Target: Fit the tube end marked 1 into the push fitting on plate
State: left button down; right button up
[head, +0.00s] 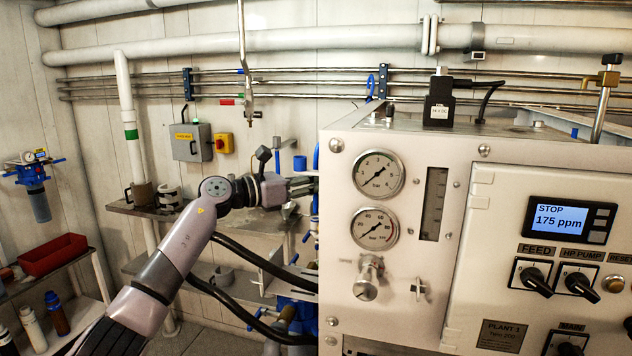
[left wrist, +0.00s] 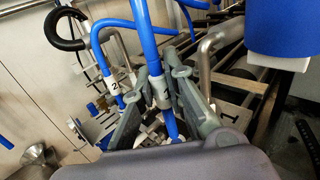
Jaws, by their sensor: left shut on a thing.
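My left gripper (left wrist: 158,86) is shut on a blue tube (left wrist: 146,40) that carries a white marked sleeve (left wrist: 160,94). The sleeve sits between the fingers, and the tube's blue end (left wrist: 171,128) points down below it. The mark on the sleeve is hard to read. In the head view the left gripper (head: 303,187) is beside the left edge of the white machine cabinet. A second blue tube with a sleeve marked 2 (left wrist: 114,84) stands left of the fingers. A pale plate piece marked 1 (left wrist: 228,102) shows to the right. The push fitting cannot be made out clearly.
The white cabinet (head: 450,185) with gauges and switches fills the right of the head view. A bent metal pipe (left wrist: 206,60) and a large blue cylinder (left wrist: 287,27) are right of the fingers in the wrist view. A shelf (head: 145,208) stands behind my arm.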

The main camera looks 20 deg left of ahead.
aim_at(316, 195)
pick_arm(q)
jog(key=shift+f+b, duration=1.05)
jog(key=shift+f, duration=0.45)
dwell(0.4)
jog(key=shift+f, duration=0.3)
jog(key=c, duration=1.6)
grip_release()
jog(key=shift+o, duration=0.2)
jog(key=v, duration=1.2)
